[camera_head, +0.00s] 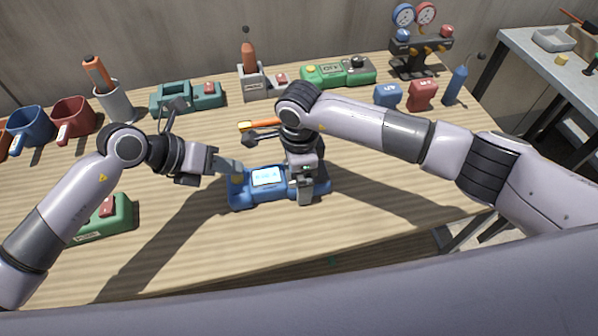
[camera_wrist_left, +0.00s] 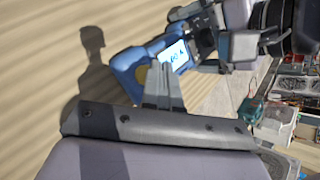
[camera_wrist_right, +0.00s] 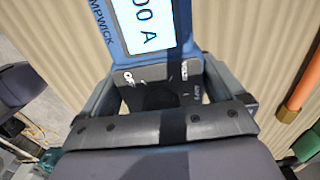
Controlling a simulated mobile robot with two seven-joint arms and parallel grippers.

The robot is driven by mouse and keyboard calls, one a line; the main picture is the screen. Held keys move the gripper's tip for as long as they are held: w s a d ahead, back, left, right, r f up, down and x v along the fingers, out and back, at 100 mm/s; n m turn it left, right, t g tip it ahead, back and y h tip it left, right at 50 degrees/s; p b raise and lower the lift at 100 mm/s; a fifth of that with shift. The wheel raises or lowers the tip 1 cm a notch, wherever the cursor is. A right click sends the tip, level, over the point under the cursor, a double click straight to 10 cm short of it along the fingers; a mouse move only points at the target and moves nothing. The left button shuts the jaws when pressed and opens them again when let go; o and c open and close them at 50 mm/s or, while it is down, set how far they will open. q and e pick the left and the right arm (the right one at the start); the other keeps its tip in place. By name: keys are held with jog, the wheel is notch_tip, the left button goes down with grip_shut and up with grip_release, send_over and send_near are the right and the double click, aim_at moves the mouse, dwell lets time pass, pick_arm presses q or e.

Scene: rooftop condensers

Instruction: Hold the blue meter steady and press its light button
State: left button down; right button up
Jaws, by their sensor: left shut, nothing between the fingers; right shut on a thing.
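The blue meter (camera_head: 246,198) lies on the wooden table in front of me, its pale display (camera_head: 268,177) bright. My right gripper (camera_head: 304,192) is shut on its right end; in the right wrist view the fingers sit on both sides of the dark dial panel (camera_wrist_right: 158,95). My left gripper (camera_head: 238,168) is shut and empty, its tips at the meter's left end. In the left wrist view a yellow button (camera_wrist_left: 141,75) shows beside the left fingertips (camera_wrist_left: 162,68). I cannot tell whether they touch it.
A green device (camera_head: 112,220) with a red part stands at the left front. Behind are mugs (camera_head: 72,118), a teal device (camera_head: 187,97), a green meter (camera_head: 338,73) and a gauge stand (camera_head: 416,52). The table right of the blue meter is clear.

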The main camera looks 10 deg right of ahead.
pick_arm(q)
jog(key=shift+r, duration=3)
pick_arm(e)
jog(key=o, duration=1)
pick_arm(q)
notch_tip(320, 180, up, 5)
jog(key=p, duration=0.5)
send_over(232, 178)
pick_arm(e)
notch_tip(232, 178, up, 9)
jog(key=shift+r, duration=0.1)
pick_arm(q)
jog(key=shift+s, duration=0.1)
pick_arm(e)
jog(key=shift+s, duration=0.1)
